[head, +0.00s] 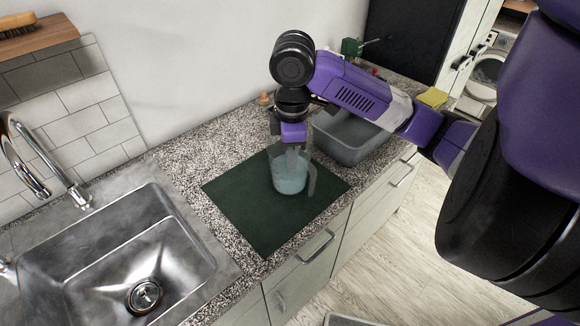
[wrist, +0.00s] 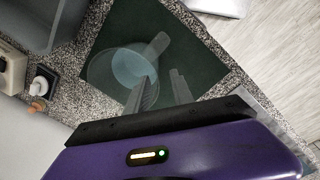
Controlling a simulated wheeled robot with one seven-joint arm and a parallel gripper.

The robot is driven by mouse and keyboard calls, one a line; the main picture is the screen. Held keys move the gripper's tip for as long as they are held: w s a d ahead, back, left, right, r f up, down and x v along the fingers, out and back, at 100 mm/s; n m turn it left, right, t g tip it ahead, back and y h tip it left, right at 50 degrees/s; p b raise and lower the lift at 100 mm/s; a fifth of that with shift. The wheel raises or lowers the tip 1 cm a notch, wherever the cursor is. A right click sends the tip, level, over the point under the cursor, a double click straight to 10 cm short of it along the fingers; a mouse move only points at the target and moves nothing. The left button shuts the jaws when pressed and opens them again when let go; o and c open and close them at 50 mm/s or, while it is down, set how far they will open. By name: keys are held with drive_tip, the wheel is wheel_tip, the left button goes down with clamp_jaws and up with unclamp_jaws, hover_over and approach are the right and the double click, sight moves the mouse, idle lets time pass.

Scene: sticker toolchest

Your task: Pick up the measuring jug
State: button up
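The measuring jug (head: 289,180) is clear with a pale blue-green tint and stands upright on the dark green mat (head: 250,215) on the counter. Its handle faces right in the head view. In the wrist view the jug (wrist: 120,68) is seen from above, its handle pointing to the upper right. My gripper (head: 292,155) points down directly over the jug, its fingers at about rim height. In the wrist view its two fingers (wrist: 162,88) are apart with a gap between them, close to the jug's near rim. I cannot tell whether a finger touches the rim.
A grey tub (head: 345,140) stands just behind the mat, close to my arm. A steel sink (head: 160,240) with a tap is at the left. A yellow sponge or cloth (head: 433,97) and a green item (head: 351,47) are farther back. The mat's front part is clear.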

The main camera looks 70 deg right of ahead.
sight(291, 181)
drive_tip(key=shift+w+d+f, duration=0.1)
drive_tip(key=shift+d+f, duration=0.05)
drive_tip(key=shift+f, duration=1.15)
drive_tip(key=shift+d+f, duration=0.15)
drive_tip(key=shift+f, duration=1.1)
drive_tip(key=shift+w+d+f, duration=0.1)
drive_tip(key=shift+d+f, duration=0.05)
drive_tip(key=shift+f, duration=1.15)
drive_tip(key=shift+c, duration=0.2)
clamp_jaws()
